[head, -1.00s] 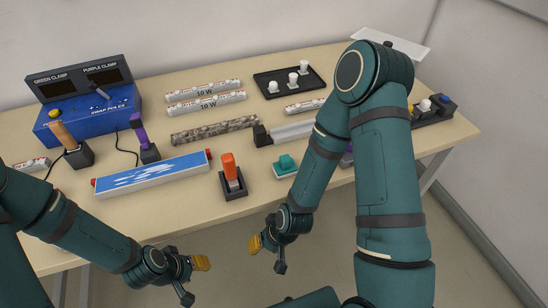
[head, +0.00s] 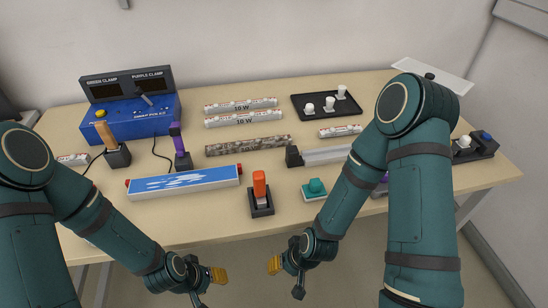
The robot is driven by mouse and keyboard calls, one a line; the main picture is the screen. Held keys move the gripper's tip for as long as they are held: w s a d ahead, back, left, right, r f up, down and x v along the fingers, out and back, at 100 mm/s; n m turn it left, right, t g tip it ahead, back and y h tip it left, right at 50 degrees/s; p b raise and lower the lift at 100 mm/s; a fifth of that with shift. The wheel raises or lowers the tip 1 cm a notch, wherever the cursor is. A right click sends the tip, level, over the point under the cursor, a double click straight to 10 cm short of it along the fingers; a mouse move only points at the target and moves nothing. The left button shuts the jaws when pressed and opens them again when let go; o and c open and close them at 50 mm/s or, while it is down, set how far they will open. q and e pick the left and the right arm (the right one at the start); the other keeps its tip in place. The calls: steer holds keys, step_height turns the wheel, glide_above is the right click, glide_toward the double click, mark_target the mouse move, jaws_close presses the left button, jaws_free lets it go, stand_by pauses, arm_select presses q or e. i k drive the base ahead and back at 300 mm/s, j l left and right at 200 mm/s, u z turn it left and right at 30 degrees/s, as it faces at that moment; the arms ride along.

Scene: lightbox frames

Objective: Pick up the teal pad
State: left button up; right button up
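The teal pad (head: 315,188) is a small teal block with a knob on a pale base. It sits on the table near the front edge, right of the orange-handled clamp, beside my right forearm. My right gripper (head: 275,265) is below and left of the pad, in front of the table edge, with yellow fingertips. My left gripper (head: 218,275) is also in front of the table, farther left, with yellow fingertips. Both grippers appear empty and apart from the pad. The finger gaps are too small to make out.
The wooden table (head: 190,221) also holds an orange-handled clamp (head: 261,195), a blue-and-white light box (head: 184,182), a blue control box (head: 130,118), white tubes (head: 244,119) and a black tray (head: 349,113) with white knobs. A black-ended metal bar (head: 325,155) lies behind the pad.

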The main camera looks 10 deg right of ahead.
mark_target(315, 191)
steer(key=k+l+u, duration=0.15)
steer(key=l+u, duration=0.15)
steer(key=k+l+u, duration=0.25)
steer(key=l, duration=0.15)
steer(key=k+l+u, duration=0.1)
steer(key=l+u, duration=0.2)
steer(key=i+l+u, duration=0.2)
steer(key=i, duration=0.15)
